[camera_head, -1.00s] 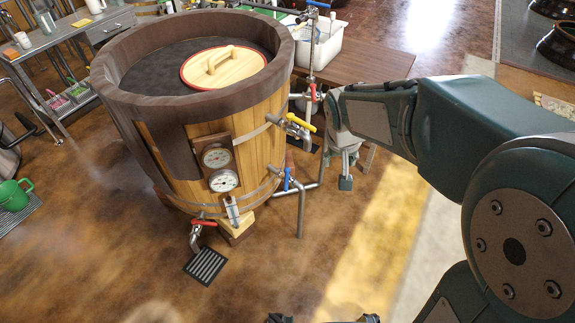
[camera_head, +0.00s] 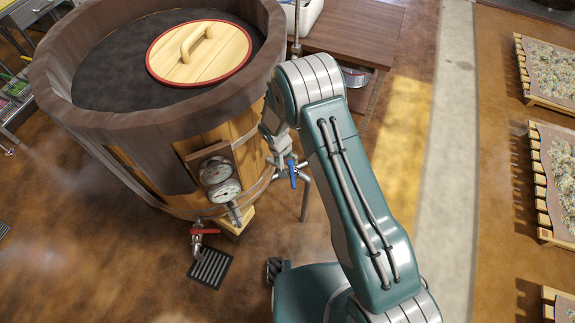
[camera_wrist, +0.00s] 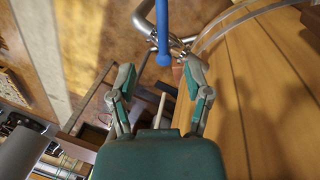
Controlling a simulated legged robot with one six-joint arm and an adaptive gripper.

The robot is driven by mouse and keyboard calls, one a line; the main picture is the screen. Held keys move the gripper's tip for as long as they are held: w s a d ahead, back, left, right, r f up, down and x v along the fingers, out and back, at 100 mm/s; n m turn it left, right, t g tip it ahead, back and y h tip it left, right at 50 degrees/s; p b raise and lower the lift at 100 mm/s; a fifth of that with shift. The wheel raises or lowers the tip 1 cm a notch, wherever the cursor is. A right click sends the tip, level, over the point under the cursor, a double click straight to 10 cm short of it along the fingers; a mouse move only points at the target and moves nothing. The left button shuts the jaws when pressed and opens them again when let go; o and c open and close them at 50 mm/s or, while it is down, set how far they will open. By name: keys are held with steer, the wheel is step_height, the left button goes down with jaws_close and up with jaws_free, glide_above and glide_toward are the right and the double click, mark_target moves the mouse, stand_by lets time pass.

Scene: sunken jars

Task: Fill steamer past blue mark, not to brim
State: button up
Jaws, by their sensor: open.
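The steamer, a large wooden tub (camera_head: 140,170), stands at the left in the head view. A round wooden lid (camera_head: 199,54) with a handle lies on its dark top. Two dials (camera_head: 222,190) and a small sight tube (camera_head: 235,213) are on its front; I cannot make out a blue mark or the water level. A blue-handled valve (camera_head: 293,175) is on the pipe at its right side. In the wrist view, my gripper (camera_wrist: 160,88) is open and empty beside the tub wall, with the blue handle (camera_wrist: 163,35) beyond the fingertips, apart from them.
A red-handled tap (camera_head: 203,232) sits low on the tub above a floor grate (camera_head: 210,267). A brown table (camera_head: 350,35) with a white container stands behind. Wooden trays of pale material (camera_head: 555,180) line the right side. The floor at the lower left is mostly clear.

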mark_target(292, 179)
steer(key=f, duration=0.2)
steer(key=d+f, duration=0.1)
steer(key=f, duration=0.2)
steer(key=shift+w+d+f, duration=0.15)
steer(key=shift+d, duration=0.05)
step_height(292, 179, down, 7)
steer(key=shift+w+r, duration=0.1)
steer(key=shift+r, duration=0.1)
steer(key=shift+f, duration=0.2)
steer(key=shift+d, duration=0.45)
steer(key=c, duration=0.8)
steer(key=shift+a, duration=0.25)
jaws_close()
